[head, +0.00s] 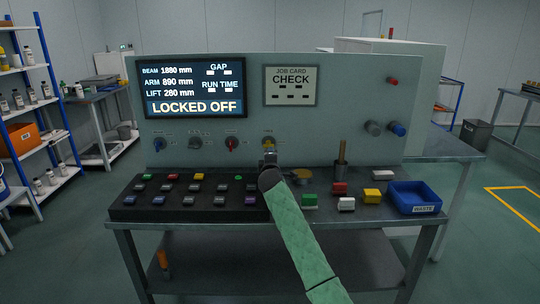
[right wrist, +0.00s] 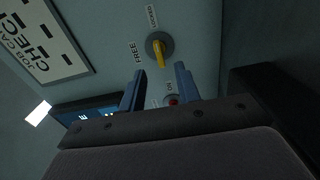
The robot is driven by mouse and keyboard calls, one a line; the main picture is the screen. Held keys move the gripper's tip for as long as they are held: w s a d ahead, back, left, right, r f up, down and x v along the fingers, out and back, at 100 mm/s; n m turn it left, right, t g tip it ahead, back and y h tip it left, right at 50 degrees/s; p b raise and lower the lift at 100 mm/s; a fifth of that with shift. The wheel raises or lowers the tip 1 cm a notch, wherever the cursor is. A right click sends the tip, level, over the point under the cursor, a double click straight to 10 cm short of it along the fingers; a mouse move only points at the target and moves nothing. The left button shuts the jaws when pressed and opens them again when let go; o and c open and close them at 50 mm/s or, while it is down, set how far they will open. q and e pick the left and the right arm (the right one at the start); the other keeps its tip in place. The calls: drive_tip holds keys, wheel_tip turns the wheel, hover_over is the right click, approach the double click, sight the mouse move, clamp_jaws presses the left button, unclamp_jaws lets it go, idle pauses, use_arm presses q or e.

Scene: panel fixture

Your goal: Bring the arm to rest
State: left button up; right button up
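My right arm, in a green sleeve, reaches up to the panel in the head view. Its gripper (head: 268,158) is just below and in front of the yellow knob (head: 268,141). In the right wrist view the two fingers of my right gripper (right wrist: 160,69) are apart with nothing between them. The yellow knob (right wrist: 159,51) sits on a dark round base just beyond the fingertips, beside the labels FREE and LOCKED. The screen (head: 192,88) reads LOCKED OFF. My left gripper is in neither view.
The panel (head: 340,130) also carries a red knob (head: 232,143) and a job card (head: 290,86). Below are a button console (head: 130,200), several coloured blocks, an upright wooden-handled tool (head: 342,152) and a blue waste bin (head: 414,196). Shelves (head: 40,130) stand at left.

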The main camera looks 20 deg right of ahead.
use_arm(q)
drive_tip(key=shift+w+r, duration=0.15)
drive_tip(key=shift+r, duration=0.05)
use_arm(e)
drive_tip(key=shift+s, duration=0.15)
